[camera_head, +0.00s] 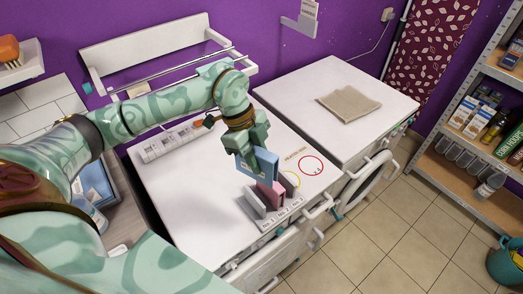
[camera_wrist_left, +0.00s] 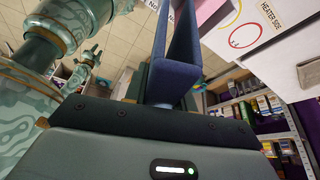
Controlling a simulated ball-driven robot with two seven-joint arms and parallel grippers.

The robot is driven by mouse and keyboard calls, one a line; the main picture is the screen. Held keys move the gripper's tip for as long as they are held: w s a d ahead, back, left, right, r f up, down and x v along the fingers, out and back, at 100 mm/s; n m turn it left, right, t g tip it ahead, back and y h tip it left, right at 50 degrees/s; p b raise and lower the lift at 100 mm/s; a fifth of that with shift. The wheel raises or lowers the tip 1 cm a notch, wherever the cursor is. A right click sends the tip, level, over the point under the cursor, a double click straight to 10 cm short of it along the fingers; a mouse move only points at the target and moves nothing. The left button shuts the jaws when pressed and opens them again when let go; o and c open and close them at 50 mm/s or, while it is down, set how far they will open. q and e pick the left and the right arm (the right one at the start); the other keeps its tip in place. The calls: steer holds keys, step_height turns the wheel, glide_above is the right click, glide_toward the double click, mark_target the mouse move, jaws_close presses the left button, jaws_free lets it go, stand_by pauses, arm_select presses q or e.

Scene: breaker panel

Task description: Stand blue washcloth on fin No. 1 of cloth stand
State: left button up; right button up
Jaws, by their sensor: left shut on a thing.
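The blue washcloth (camera_head: 264,166) is folded and hangs upright in my left gripper (camera_head: 247,147), which is shut on it. In the left wrist view the blue washcloth (camera_wrist_left: 181,62) stands out from the jaws. The cloth stand (camera_head: 283,217) is on the white machine top, with numbered labels along its front; the digits are too small to read surely. A pink cloth (camera_head: 274,196) stands at one of its fins. A bare grey fin (camera_head: 255,203) shows to its left. The blue washcloth is above and behind the pink one in the picture; any contact cannot be told.
A red ring and a yellow ring are marked beside the "HEATER SIDE" label (camera_wrist_left: 267,13). A power strip (camera_head: 180,138) lies at the back left. A beige folded cloth (camera_head: 349,103) lies on the second white machine (camera_head: 290,91). Shelves (camera_head: 450,178) stand at the right.

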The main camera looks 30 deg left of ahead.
arm_select(q)
steer(key=m, duration=0.1)
steer(key=m+g, duration=0.1)
steer(key=shift+a+f+m+p, duration=0.2)
steer(key=shift+a+m+p, duration=0.1)
steer(key=shift+a+p, duration=0.1)
steer(key=shift+a+f+m+g+y, duration=0.15)
steer(key=shift+f+m+g+y, duration=0.15)
steer(key=shift+m, duration=0.5)
step_height(320, 180, down, 7)
steer(key=b, duration=0.2)
stand_by(1.0)
steer(key=shift+p, duration=0.35)
